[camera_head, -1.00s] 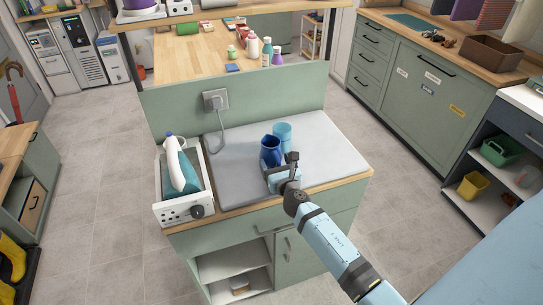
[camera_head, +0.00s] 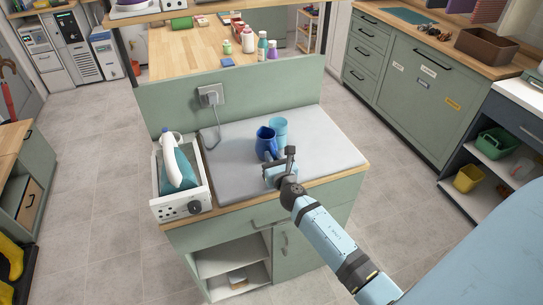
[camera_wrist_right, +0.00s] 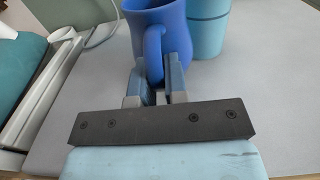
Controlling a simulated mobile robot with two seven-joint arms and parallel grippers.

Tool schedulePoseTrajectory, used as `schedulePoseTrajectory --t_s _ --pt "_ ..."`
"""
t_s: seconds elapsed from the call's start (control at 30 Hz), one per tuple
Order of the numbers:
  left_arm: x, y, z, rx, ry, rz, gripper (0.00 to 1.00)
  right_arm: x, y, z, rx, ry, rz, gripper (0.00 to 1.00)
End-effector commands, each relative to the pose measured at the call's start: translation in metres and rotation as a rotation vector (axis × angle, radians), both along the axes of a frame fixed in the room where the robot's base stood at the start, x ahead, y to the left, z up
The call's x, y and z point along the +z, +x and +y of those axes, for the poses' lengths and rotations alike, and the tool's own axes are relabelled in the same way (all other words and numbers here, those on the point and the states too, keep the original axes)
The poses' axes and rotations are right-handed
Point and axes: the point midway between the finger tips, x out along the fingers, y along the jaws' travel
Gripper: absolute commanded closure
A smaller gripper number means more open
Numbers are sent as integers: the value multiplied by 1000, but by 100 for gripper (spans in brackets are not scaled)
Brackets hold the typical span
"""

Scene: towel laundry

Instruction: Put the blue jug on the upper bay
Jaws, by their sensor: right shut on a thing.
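The blue jug (camera_head: 265,144) is upright at the grey worktop (camera_head: 233,163), in front of and left of a light-blue cup (camera_head: 281,131). My right gripper (camera_head: 272,166) is shut on the jug's handle. In the right wrist view the blue jug (camera_wrist_right: 160,30) shows its handle between the fingers (camera_wrist_right: 158,84), and the light-blue cup (camera_wrist_right: 208,28) is behind it to the right. Whether the jug's base touches the worktop cannot be told. Below the worktop, the cabinet has an open upper bay (camera_head: 222,258) above a lower one. My left gripper is not in view.
A white tray (camera_head: 184,208) with a spray bottle (camera_head: 178,163) stands left of the worktop. A green panel (camera_head: 160,112) with a plugged socket rises behind it. A dark shelf unit at right holds a green bin (camera_head: 497,143) and a yellow bin (camera_head: 467,179). The floor between is clear.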

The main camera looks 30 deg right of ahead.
Motion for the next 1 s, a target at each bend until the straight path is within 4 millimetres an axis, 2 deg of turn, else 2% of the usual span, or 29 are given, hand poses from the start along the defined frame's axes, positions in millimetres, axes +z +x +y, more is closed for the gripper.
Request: schedulePoseTrajectory --t_s 0.17,0.43,0.7,1.0 --pt "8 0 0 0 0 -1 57 12 0 0 1 -1 -2 100" --pt "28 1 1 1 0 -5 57 41 0 0 2 -3 -3 100" --pt "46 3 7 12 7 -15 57 79 1 0 2 -4 -5 100" --pt "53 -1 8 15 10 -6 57 120 0 0 2 -3 -3 100"
